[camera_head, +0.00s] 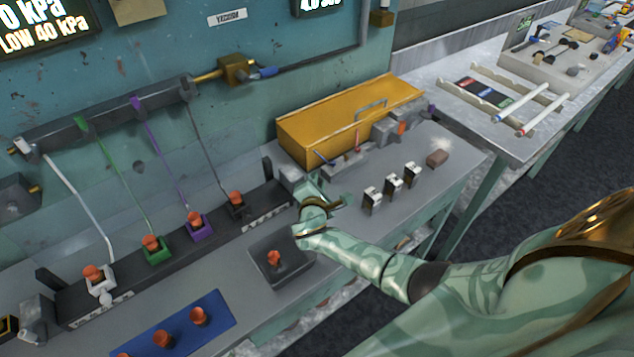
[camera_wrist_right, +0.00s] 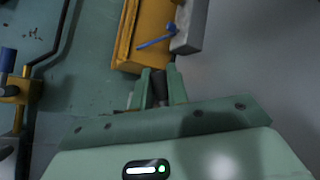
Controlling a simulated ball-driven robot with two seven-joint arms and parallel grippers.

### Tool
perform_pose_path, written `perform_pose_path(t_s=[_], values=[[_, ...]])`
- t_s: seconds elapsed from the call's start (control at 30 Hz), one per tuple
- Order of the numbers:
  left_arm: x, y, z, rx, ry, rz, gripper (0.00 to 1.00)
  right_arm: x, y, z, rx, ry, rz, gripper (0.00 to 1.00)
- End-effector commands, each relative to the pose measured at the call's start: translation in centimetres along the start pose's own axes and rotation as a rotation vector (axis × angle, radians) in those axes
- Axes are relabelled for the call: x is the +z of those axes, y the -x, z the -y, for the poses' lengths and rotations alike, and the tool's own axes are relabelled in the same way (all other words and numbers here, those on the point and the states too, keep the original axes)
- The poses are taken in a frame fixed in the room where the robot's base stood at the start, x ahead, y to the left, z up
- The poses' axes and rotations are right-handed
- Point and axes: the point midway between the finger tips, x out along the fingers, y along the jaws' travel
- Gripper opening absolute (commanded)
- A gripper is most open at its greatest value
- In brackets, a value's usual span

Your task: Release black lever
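My right gripper (camera_head: 291,174) reaches in over the bench beside the right end of the dark rail (camera_head: 130,262). In the right wrist view its two green fingers (camera_wrist_right: 160,86) stand apart with a narrow dark piece (camera_wrist_right: 160,82) between them. I cannot tell whether they press on it, or whether it is the black lever. A black upright plate (camera_head: 268,168) stands close to the gripper. The rail carries white, green, purple and black holders; the black holder (camera_head: 237,211) has an orange-red top and is left of the gripper. My left gripper is not in view.
A yellow box (camera_head: 318,128) stands close behind the right gripper. A dark square base (camera_head: 281,268) with an orange-red knob is in front. Several small switch blocks (camera_head: 394,186) stand to the right. A blue mat (camera_head: 180,335) lies at the lower left.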

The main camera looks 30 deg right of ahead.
Motion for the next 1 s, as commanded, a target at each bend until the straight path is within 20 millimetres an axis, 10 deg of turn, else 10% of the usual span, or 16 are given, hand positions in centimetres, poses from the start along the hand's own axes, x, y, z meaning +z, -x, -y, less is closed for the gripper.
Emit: perform_pose_path(t_s=[0.83,0.93,1.0], values=[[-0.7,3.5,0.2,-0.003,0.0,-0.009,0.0,-0.9,-0.7,1.6,-0.176,-0.328,-0.248,0.0],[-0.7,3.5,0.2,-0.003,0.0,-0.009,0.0,-0.9,-0.6,1.6,-0.175,-0.328,-0.248,0.38],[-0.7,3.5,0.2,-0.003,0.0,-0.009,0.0,-0.9,-0.6,1.5,-0.175,-0.327,-0.247,0.38]])
